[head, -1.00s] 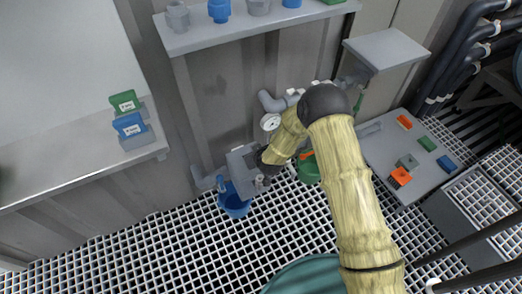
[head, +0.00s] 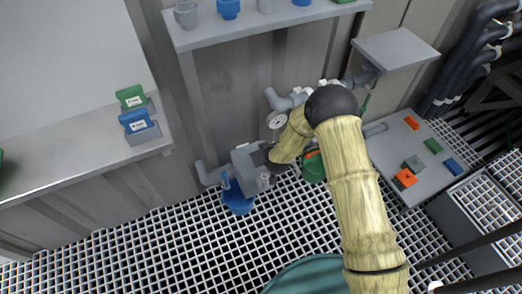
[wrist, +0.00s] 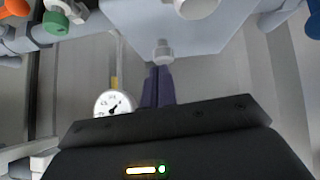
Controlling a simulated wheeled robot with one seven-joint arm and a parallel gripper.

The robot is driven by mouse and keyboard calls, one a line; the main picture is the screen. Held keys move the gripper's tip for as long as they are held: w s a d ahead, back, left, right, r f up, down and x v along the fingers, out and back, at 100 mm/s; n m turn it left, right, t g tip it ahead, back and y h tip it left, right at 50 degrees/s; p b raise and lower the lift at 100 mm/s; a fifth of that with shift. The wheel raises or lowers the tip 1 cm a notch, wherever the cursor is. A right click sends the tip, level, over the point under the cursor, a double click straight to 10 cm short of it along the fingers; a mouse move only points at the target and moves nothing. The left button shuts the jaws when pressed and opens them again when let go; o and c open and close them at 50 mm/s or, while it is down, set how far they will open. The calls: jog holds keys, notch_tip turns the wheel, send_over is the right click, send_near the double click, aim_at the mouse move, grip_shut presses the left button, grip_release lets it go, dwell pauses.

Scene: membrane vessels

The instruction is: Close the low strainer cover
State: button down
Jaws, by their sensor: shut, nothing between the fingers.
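The low strainer is a grey box-like fitting (head: 247,168) on the pipe by the wall, above a blue bucket (head: 238,203). In the wrist view a pale grey panel (wrist: 215,32) with a small round knob (wrist: 163,52) fills the top centre. I take it for the strainer's cover, but cannot tell how far it stands open. My gripper (head: 262,158) is at the right side of the box in the head view, its fingertips hidden. In the wrist view its purple fingers (wrist: 157,84) are together and empty, just below the knob and close to the panel; contact is unclear.
A pressure gauge (wrist: 114,103) is close left of my fingers. Pipes and a green-collared valve (wrist: 55,22) are at upper left in the wrist view. A shelf (head: 265,28) hangs above; the grated floor in front is open.

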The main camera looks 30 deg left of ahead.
jog(key=w+a+r+p+v, duration=0.1)
jog(key=p+v, duration=0.3)
jog(key=v, duration=0.8)
jog(key=shift+w+d+r+p, duration=0.2)
jog(key=shift+w+r+p, duration=0.2)
jog(key=shift+r, duration=0.2)
jog(key=shift+s, duration=0.2)
